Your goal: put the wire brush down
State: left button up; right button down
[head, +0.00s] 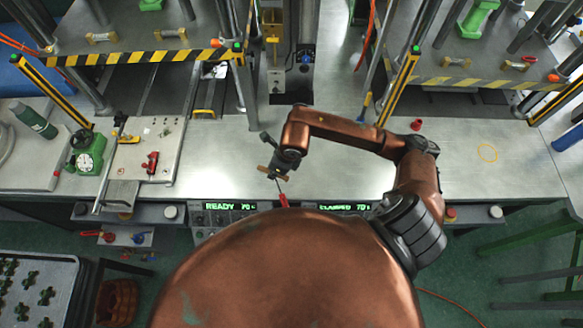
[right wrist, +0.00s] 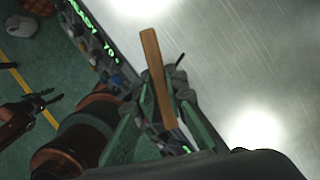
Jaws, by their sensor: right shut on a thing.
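The wire brush shows in the right wrist view as a flat wooden bar (right wrist: 156,75), with its bristles not clearly visible. My right gripper (right wrist: 166,105) is shut on it, with green fingers on either side. In the head view, the brush (head: 266,171) is a small brown piece at my right gripper (head: 276,172), near the front edge of the steel bench (head: 345,176). I cannot tell its exact height above the bench. My left gripper (right wrist: 46,101) shows at the left of the right wrist view, with its fingers apart and empty, over the floor.
A small red-handled thing (head: 283,199) is just below my right gripper at the bench's front edge. Bare bench lies around the gripper.

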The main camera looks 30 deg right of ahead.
jog(key=w+d+f, duration=0.1)
jog(key=d+f, duration=0.1)
jog(key=d, duration=0.2)
jog(key=p, duration=0.2)
send_over(292, 172)
jog(key=f, duration=0.5)
jog(key=shift+a, duration=0.35)
jog(key=f, duration=0.3)
jog(key=shift+d+p, duration=0.3)
jog(key=shift+p, duration=0.1)
jog(key=shift+f, duration=0.35)
jog(key=shift+f, duration=0.15)
jog(key=c, duration=2)
grip_release()
jog(key=shift+o, duration=0.2)
